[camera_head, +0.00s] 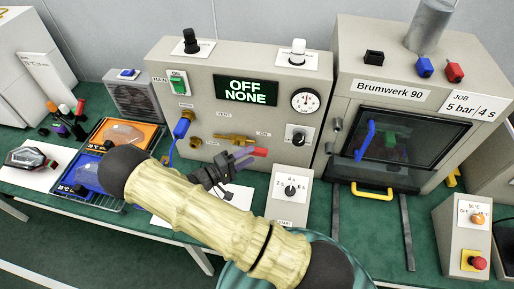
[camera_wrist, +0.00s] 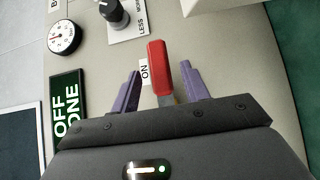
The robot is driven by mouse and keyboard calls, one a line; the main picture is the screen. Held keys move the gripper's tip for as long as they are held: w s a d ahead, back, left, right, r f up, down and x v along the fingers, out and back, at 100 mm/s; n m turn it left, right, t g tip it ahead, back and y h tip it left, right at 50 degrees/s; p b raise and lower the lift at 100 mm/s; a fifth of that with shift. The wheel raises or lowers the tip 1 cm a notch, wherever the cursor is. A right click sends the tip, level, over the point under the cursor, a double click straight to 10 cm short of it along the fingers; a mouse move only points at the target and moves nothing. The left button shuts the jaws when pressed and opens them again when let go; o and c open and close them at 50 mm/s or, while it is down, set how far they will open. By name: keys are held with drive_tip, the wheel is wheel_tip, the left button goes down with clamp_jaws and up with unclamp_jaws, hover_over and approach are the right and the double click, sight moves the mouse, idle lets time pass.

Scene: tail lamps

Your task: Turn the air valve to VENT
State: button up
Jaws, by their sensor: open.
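The air valve (camera_head: 235,138) is a brass fitting on the grey panel. Its red lever (camera_head: 258,152) points to the right, beside the ON label; VENT is written above the valve. In the wrist view the red lever (camera_wrist: 159,68) stands between the two purple fingers, with the ON label (camera_wrist: 145,72) close beside it. My gripper (camera_head: 240,160) is open in front of the panel, and it also shows in the wrist view (camera_wrist: 165,84). A gap shows between the lever and each finger. My gripper hides part of the lever's base in the wrist view.
The panel carries a display (camera_head: 246,90) reading OFF NONE, a gauge (camera_head: 305,100), a knob (camera_head: 298,137) and a blue-handled valve (camera_head: 181,128). A timer box (camera_head: 290,193) stands at the lower right. The Brumwerk 90 chamber (camera_head: 410,100) is further right.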

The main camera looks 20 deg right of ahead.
sight(252, 154)
drive_tip(key=p+x, duration=0.1)
drive_tip(key=x, duration=0.3)
drive_tip(key=shift+w+d, duration=0.1)
drive_tip(key=shift+d, duration=0.1)
clamp_jaws()
